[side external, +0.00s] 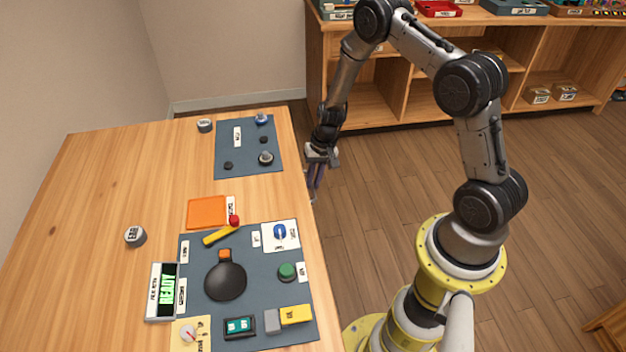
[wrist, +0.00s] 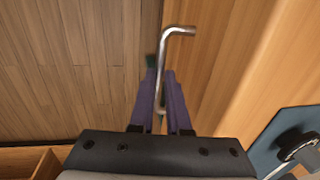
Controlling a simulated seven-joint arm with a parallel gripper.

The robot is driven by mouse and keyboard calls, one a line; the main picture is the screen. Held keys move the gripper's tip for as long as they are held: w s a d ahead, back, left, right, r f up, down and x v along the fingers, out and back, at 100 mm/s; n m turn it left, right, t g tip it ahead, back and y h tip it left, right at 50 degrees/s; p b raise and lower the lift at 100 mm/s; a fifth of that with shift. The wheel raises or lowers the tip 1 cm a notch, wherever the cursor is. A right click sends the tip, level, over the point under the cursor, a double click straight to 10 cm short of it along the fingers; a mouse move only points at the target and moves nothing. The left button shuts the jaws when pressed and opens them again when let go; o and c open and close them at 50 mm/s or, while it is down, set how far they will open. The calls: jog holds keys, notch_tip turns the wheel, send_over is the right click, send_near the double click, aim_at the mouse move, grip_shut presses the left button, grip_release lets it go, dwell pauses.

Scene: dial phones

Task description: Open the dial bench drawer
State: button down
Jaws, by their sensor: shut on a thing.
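My gripper (side external: 314,186) is low beside the right edge of the wooden bench (side external: 90,200), with its fingers pointing down. In the wrist view its two purple fingers (wrist: 160,98) are closed around a bent silver metal handle (wrist: 178,31). The handle's upper end bends right toward the bench's wooden front (wrist: 205,60). In the side view the handle and the drawer front are hidden by the bench top and my gripper. I cannot tell how far the drawer stands out.
On the bench lie a blue-grey panel with knobs (side external: 230,160), an orange tray (side external: 205,211) and a larger panel with buttons and switches (side external: 255,260). A wooden shelf (side external: 420,110) stands behind.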

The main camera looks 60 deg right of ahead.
jog(key=s+d, duration=1.8)
jog(key=shift+s+d, duration=0.15)
jog(key=shift+d, duration=0.1)
jog(key=shift+r, duration=0.1)
jog(key=c, duration=0.9)
grip_release()
jog(key=r, duration=0.4)
jog(key=s+d+r, duration=0.1)
jog(key=r, duration=0.8)
jog(key=shift+s+d+r, duration=0.25)
jog(key=shift+s+d, duration=0.1)
jog(key=shift+s, duration=0.05)
